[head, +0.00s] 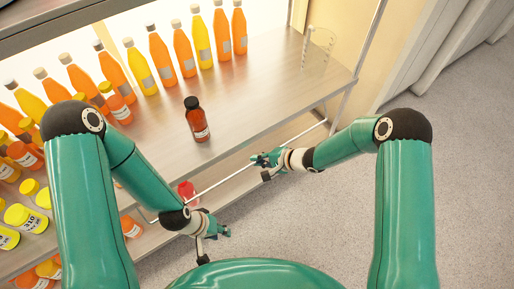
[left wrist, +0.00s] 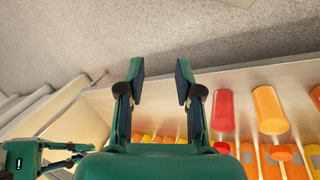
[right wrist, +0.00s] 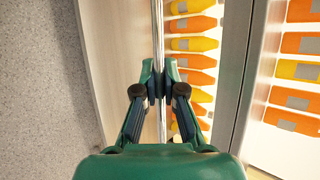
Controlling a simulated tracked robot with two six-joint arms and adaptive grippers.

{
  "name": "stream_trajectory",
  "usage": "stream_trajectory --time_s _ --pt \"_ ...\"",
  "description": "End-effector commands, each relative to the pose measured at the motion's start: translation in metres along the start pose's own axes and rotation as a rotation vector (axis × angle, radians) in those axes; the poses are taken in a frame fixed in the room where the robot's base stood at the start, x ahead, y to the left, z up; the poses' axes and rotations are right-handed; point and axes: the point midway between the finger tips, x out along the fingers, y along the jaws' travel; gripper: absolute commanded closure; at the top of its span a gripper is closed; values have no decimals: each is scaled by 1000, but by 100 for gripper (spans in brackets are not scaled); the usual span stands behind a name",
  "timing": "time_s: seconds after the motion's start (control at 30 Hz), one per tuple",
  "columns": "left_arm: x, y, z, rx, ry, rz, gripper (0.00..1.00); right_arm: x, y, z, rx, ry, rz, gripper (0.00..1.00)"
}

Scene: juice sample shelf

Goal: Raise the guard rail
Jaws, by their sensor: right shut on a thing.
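The guard rail (head: 228,176) is a thin metal bar along the front of the shelf, below the level of the shelf board in the head view. My right gripper (head: 262,160) is shut on the rail toward its right part. In the right wrist view the rail (right wrist: 158,40) runs between the closed fingertips (right wrist: 158,84). My left gripper (head: 222,232) is in front of the shelf's lower left, apart from the rail. In the left wrist view its fingers (left wrist: 160,82) are spread apart with nothing between them.
A dark-capped bottle (head: 197,120) stands alone near the middle of the shelf board (head: 255,95). Orange and yellow bottles line the back and left. A clear glass (head: 318,48) stands at the right end. A red bottle (head: 187,190) is on the lower level. The floor (head: 300,220) in front is clear.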

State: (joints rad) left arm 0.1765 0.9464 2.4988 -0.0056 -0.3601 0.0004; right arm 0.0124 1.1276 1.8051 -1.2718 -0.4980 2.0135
Motion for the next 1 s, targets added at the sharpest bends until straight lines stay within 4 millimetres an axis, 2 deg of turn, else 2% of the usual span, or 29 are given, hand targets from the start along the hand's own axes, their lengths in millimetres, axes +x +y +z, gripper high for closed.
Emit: stream_trajectory --time_s 0.03,0.2,0.77,0.97,1.0 --pt "-14 5 0 0 0 0 65 -4 -1 3 10 -1 23 100" --pt "-26 10 0 0 0 0 65 -5 2 3 23 -1 59 100" --pt "-31 11 0 0 0 0 65 -4 7 3 32 -1 79 100" --pt "-30 12 -6 -19 -7 -1 99 -4 7 3 32 -1 79 100" --pt "-30 12 -10 -32 -12 -2 100 -4 7 3 32 -1 79 100"
